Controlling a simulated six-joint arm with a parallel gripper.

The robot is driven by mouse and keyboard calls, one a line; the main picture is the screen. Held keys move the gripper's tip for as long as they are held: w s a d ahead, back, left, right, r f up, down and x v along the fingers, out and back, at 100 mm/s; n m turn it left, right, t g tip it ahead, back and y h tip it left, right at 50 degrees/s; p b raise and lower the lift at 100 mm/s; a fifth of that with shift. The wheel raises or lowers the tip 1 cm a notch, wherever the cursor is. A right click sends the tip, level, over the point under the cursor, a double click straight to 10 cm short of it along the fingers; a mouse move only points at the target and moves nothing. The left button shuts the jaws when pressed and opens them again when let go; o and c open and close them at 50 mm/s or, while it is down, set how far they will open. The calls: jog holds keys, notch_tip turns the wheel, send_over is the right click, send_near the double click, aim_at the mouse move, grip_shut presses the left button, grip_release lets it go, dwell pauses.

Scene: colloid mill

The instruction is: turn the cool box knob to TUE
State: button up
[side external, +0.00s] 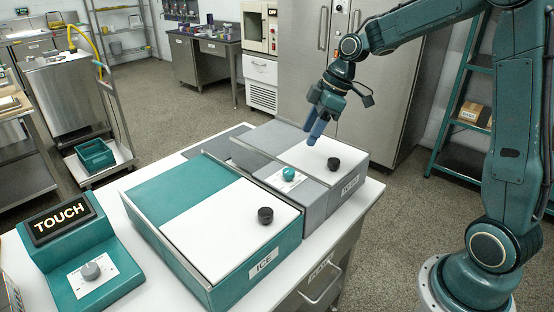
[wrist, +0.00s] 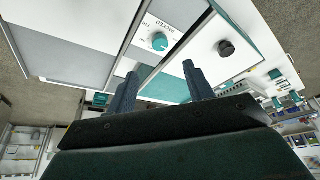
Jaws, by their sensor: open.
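The teal knob (side external: 288,174) sits on a small white dial plate on the grey cool box (side external: 258,150). In the wrist view the teal knob (wrist: 159,41) shows beside the word PACKED; its day marks are too small to read surely. My gripper (side external: 314,137) hangs above and behind the grey box's white lid, up and to the right of the knob in the side view, apart from it. In the wrist view my gripper (wrist: 160,70) has its two fingers spread, with nothing between them.
A black lid knob (side external: 333,164) stands on the grey box. The teal ICE box (side external: 205,264) with its own black knob (side external: 265,215) is beside it. A teal TOUCH unit (side external: 75,246) with a grey dial knob stands at left. Air above the boxes is clear.

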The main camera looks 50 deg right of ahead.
aim_at(290, 171)
jog(key=x, duration=1.1)
jog(key=shift+a+f, duration=0.1)
jog(key=shift+f, duration=0.2)
jog(key=c, duration=1)
